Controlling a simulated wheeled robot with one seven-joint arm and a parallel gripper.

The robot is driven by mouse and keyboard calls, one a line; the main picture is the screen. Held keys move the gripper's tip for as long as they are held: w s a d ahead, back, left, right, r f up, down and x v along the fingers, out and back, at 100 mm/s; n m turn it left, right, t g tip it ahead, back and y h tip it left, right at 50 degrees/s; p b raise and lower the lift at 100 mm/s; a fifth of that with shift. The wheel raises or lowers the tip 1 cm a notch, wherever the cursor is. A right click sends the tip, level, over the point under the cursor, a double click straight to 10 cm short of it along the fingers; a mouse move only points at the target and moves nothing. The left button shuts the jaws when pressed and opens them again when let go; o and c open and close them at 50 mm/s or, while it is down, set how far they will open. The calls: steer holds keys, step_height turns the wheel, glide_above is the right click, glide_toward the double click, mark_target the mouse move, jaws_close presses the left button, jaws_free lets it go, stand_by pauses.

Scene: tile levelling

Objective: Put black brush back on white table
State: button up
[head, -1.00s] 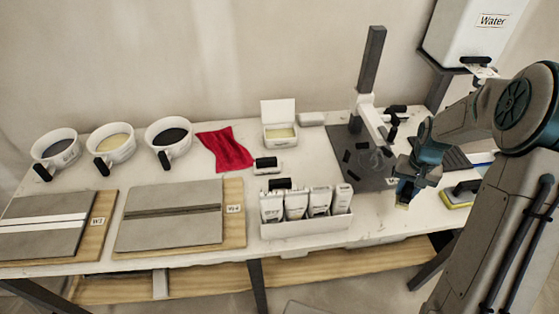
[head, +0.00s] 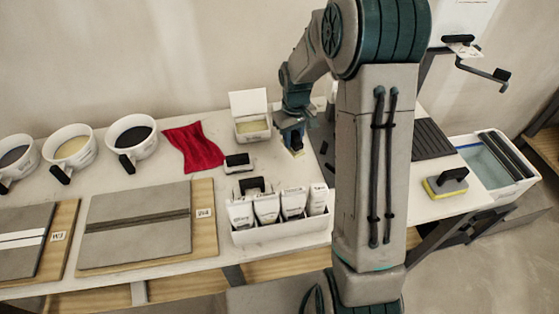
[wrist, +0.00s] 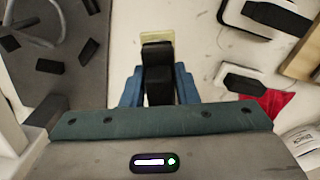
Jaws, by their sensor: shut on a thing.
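My gripper (head: 292,138) is shut on the black brush (wrist: 158,55). In the wrist view, the brush's dark handle sits between my blue fingers, with a pale yellow end beyond it. In the head view, the brush's pale end (head: 298,153) points down over the white table (head: 275,168), just left of the dark mat. I cannot tell whether the brush touches the table. The wrist view also shows bare white tabletop (wrist: 205,50) beside it.
A black-handled white tool (head: 238,164), an open white box (head: 250,128) and a red cloth (head: 194,148) lie left of my gripper. A tray of bags (head: 280,234) stands in front. A dark mat (wrist: 85,70) with loose black pieces is on the other side.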

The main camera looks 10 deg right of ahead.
steer(key=n, duration=0.2)
steer(key=s+n+b, duration=0.2)
steer(key=n, duration=0.1)
steer(key=shift+d+r+n, duration=0.25)
steer(key=shift+d+n, duration=0.05)
steer(key=s+d+r+n+b, duration=0.2)
steer(key=s+n+b, duration=0.35)
steer(key=n, duration=0.75)
steer(key=w+a+f, duration=0.1)
steer(key=w+f, duration=0.1)
steer(key=w, duration=0.1)
steer(key=w+a+f, duration=0.1)
steer(key=w+f, duration=0.1)
steer(key=w, duration=0.2)
steer(key=w+a+f, duration=0.2)
steer(key=w+f, duration=0.1)
steer(key=shift+w+a+p, duration=0.1)
steer(key=shift+w+p, duration=0.2)
steer(key=shift+p, duration=0.1)
steer(key=shift+f, duration=2.1)
steer(key=shift+f, duration=0.2)
steer(key=o, duration=1.1)
steer(key=shift+c, duration=0.2)
